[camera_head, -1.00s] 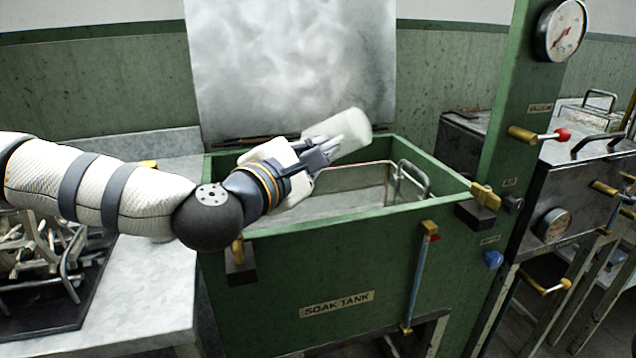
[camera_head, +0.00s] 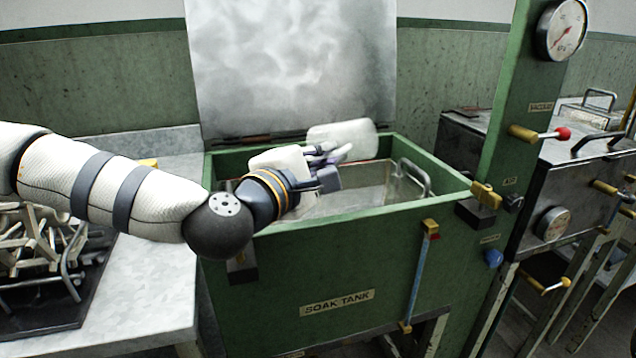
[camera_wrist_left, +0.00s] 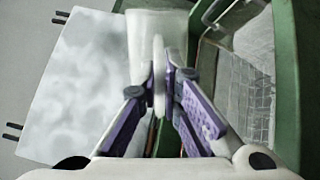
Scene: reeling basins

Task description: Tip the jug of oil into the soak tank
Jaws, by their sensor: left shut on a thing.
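The jug (camera_head: 352,137), whitish and translucent, lies nearly level over the back part of the soak tank (camera_head: 365,260). My left gripper (camera_head: 328,158) is shut on the jug and holds it above the tank opening. The left wrist view shows the fingers (camera_wrist_left: 160,85) closed on a narrow pale part of the jug (camera_wrist_left: 143,30), perhaps its handle. The tank is green, labelled, and stands open. The jug's mouth cannot be made out, and no stream of oil is visible. My right gripper is not in view.
The raised metal lid (camera_head: 290,65) stands behind the tank. A wire-handled basket (camera_head: 410,172) sits inside it. A green post with a gauge (camera_head: 562,30) and valve levers rises at the right. A metal-topped table (camera_head: 150,285) with a dark rack of parts (camera_head: 45,265) stands at the left.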

